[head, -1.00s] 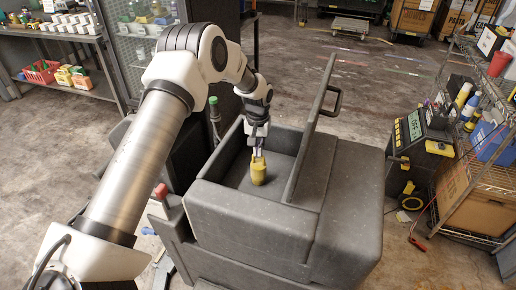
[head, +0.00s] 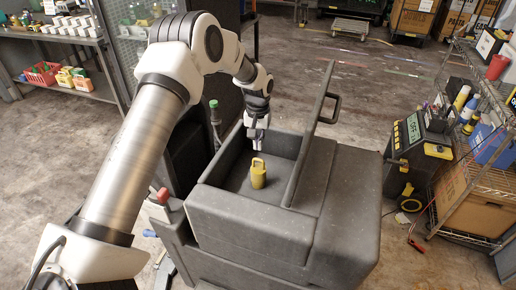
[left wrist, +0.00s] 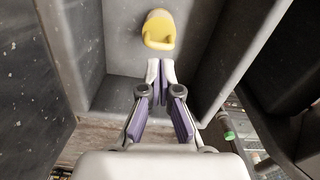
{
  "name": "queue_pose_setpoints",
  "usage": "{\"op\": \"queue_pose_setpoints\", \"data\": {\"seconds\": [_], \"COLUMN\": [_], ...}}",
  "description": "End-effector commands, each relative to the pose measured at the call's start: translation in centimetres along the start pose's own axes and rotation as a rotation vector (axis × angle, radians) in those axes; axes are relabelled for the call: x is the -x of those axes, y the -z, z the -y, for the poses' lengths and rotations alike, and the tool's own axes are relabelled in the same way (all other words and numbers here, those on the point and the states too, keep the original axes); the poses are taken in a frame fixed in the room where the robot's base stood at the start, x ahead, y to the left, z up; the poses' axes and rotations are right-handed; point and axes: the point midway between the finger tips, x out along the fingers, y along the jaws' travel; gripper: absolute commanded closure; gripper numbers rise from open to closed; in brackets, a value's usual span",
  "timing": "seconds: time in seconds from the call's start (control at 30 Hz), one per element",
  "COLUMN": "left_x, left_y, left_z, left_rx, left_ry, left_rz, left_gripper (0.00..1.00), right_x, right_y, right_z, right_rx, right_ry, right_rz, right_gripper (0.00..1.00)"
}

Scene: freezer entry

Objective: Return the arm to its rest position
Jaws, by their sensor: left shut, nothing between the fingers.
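My left gripper (head: 257,142) is over the open grey bin (head: 255,222), near its back left wall. Its fingers are together and empty; they also show in the left wrist view (left wrist: 161,72). A yellow padlock-shaped object (head: 258,176) stands upright on the bin's floor, apart from the fingertips. It also shows in the left wrist view (left wrist: 158,30), just beyond the fingertips. My left arm reaches in from the left, over the bin's left side. My right gripper is not in view.
The bin's raised lid (head: 312,130) with its handle stands right of the gripper. A green-topped post (head: 214,112) is close on the left. A wire shelf (head: 480,150) and a black-yellow device (head: 418,150) stand at right. Floor behind the bin is open.

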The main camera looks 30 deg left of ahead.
Motion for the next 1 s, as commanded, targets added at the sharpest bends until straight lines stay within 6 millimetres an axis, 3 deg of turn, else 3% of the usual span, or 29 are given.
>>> {"op": "queue_pose_setpoints", "data": {"seconds": [0.1, 0.3, 0.67, 1.0], "left_x": [3.3, 7.6, 9.3, 16.0], "left_y": [0.1, 0.2, 0.2, 0.2], "left_z": [0.0, 0.0, 0.0, 0.0], "left_rx": [0.0, 0.0, 0.0, 0.001], "left_ry": [-0.002, -0.001, 0.0, 0.0], "left_rz": [-0.004, -0.001, 0.002, 0.002], "left_gripper": [1.0, 1.0, 1.0, 1.0], "right_x": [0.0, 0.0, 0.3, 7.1], "right_y": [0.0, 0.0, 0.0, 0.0], "right_z": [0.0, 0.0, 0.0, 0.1], "right_rx": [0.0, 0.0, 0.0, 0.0], "right_ry": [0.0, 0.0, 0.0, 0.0], "right_rz": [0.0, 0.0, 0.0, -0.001], "right_gripper": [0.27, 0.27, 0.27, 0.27]}}
